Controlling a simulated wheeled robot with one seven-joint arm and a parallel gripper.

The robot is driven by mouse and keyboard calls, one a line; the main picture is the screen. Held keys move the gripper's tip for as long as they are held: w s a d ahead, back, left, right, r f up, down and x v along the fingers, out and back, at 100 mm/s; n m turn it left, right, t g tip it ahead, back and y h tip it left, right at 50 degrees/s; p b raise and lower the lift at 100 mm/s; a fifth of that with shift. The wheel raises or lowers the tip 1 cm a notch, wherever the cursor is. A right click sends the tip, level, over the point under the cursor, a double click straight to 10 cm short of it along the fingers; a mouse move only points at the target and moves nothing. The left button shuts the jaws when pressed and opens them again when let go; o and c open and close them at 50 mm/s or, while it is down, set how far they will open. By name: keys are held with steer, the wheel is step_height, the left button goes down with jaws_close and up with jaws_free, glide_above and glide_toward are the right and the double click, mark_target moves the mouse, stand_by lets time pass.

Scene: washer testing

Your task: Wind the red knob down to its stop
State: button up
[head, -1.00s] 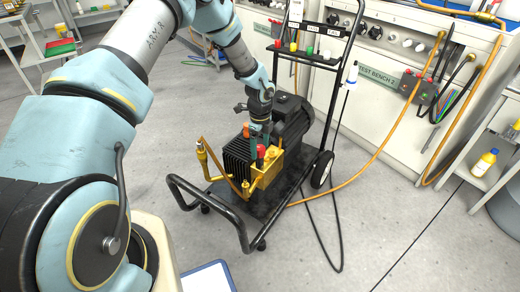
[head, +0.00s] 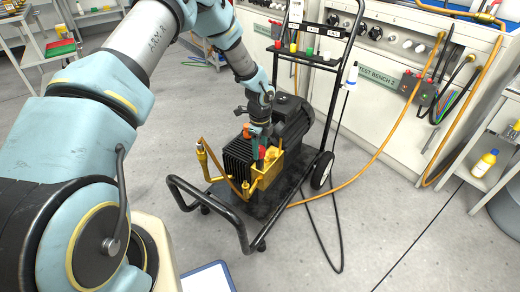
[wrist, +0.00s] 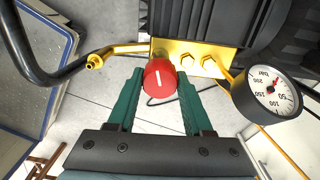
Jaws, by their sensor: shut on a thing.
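The red knob (wrist: 159,80) sits between the two teal fingers of my gripper (wrist: 160,84) in the wrist view. My gripper is shut on it, one finger on each side. A white line on the knob's face points nearly straight up in that view. The knob belongs to the brass pump block (wrist: 196,58). In the head view my gripper (head: 260,152) reaches down to the brass block (head: 268,172) on the cart, and the fingers partly hide the red knob. The knob's stop cannot be seen.
A round pressure gauge (wrist: 268,93) stands right of the fingers in the wrist view. The cart's handle (head: 240,222) rises in front.

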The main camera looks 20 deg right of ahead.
jaws_close()
steer(key=shift+n, duration=0.3)
steer(key=n, duration=0.6)
steer(key=shift+d+p, duration=0.1)
steer(key=shift+p, duration=0.2)
steer(key=n, duration=0.4)
steer(key=shift+n, duration=2.1)
